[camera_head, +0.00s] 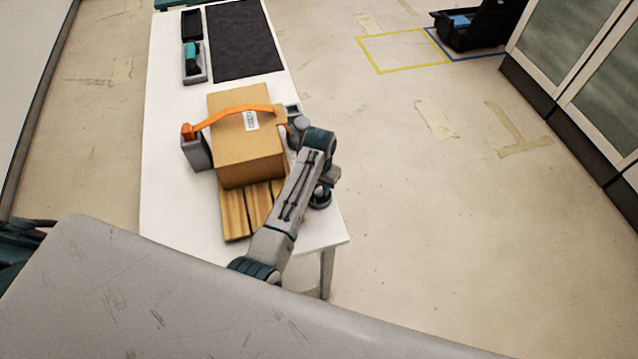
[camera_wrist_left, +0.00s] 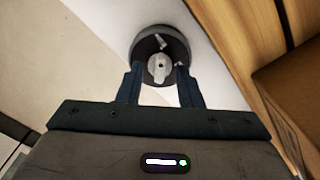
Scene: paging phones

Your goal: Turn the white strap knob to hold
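The white strap knob (camera_wrist_left: 159,68) is a small pale lever on a dark round base (camera_wrist_left: 147,38), shown in the left wrist view. A small white mark sits on the base's upper right. In the head view the dark round base (camera_head: 320,202) is at the table's right edge, mostly under my arm. My left gripper (camera_wrist_left: 158,77) is open, with one finger on each side of the knob. Gaps show between knob and fingers; I cannot tell the depth. An orange strap (camera_head: 235,111) crosses over a cardboard box (camera_head: 247,150). My right gripper is not in view.
The box rests on wooden slats (camera_head: 234,215) between grey posts (camera_head: 195,150) on a white table (camera_head: 165,195). A black mat (camera_head: 242,40) and a dark tray with a teal item (camera_head: 192,58) are at the far end.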

